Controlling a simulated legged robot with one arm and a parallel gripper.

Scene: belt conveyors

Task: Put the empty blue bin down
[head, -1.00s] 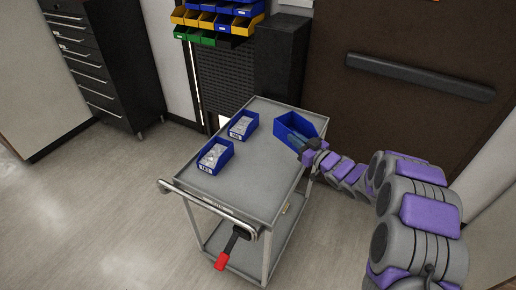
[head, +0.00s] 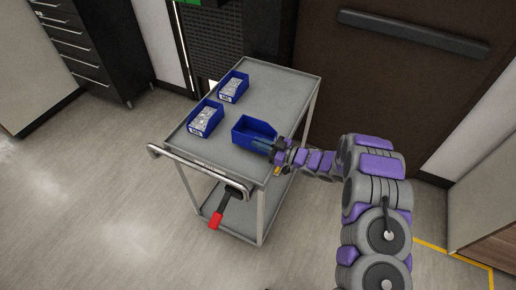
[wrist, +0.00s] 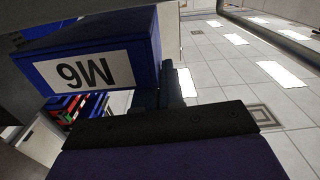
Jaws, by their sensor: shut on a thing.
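The empty blue bin (head: 252,131) is at the right side of the grey cart's top (head: 285,88) in the head view. My gripper (head: 272,147) is shut on the bin's right-hand end. In the wrist view the bin (wrist: 150,45) fills the upper left, with a white label reading M6 that looks upside down. The dark gripper fingers (wrist: 160,88) are against the bin's edge. The bin looks level and at or just above the cart top; I cannot tell whether it touches.
Two blue bins with light contents, one nearer (head: 205,119) and one farther (head: 232,87), stand on the cart's left side. The far part of the top is clear.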

